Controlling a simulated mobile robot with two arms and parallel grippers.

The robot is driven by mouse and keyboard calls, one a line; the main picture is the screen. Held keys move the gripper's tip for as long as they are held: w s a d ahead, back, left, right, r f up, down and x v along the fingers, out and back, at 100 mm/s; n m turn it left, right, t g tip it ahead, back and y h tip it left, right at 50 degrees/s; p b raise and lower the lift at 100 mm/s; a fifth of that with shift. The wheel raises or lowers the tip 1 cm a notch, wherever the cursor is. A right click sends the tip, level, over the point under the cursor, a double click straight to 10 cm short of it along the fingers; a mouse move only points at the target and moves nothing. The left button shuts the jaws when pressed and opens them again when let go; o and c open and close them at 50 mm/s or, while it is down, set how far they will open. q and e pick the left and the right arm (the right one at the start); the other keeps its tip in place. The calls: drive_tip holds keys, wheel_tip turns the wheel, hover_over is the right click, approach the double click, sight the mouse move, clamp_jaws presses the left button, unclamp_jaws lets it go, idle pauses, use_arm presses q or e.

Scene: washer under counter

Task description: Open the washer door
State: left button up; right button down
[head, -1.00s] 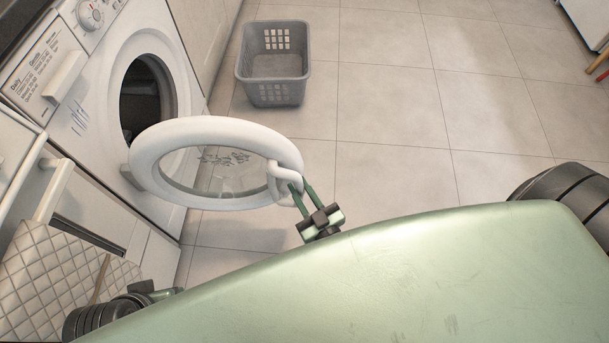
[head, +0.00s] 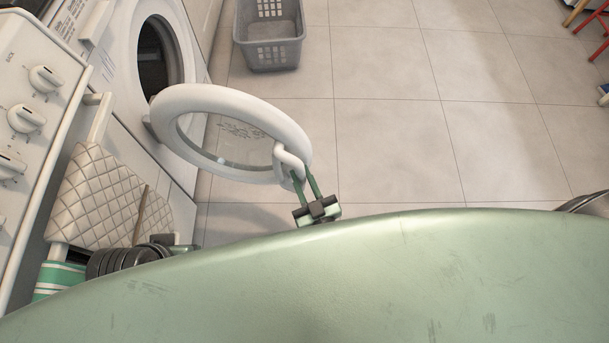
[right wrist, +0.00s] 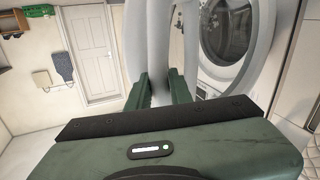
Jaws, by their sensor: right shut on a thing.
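The white washer (head: 119,55) stands at the upper left in the head view, its round dark opening (head: 160,52) uncovered. Its round door (head: 180,98), a white ring with clear glass, is swung wide open into the room. My right gripper (head: 305,182) is shut on the white door handle (head: 290,160) at the door's outer edge. In the right wrist view the green fingers of this gripper (right wrist: 158,90) stand on either side of the white handle, with the washer opening to the right. My left gripper (head: 175,245) is partly hidden at the lower left; its fingers are unclear.
A stove front with knobs (head: 25,118) and a quilted cloth (head: 95,195) on a rail are close to my left arm. A grey basket (head: 270,52) stands on the floor beyond the door.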

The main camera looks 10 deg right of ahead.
drive_tip(key=shift+a+f, duration=0.15)
drive_tip(key=shift+a, duration=0.05)
use_arm(q)
drive_tip(key=shift+a+f, duration=0.1)
use_arm(e)
drive_tip(key=c, duration=1.3)
unclamp_jaws()
drive_tip(key=s, duration=0.4)
drive_tip(key=s+d+p, duration=0.1)
drive_tip(key=s, duration=0.1)
drive_tip(key=shift+s, duration=0.25)
use_arm(q)
drive_tip(key=shift+w+f, duration=0.3)
drive_tip(key=shift+f, duration=0.15)
use_arm(e)
drive_tip(key=shift+s, duration=0.6)
drive_tip(key=shift+d, duration=0.1)
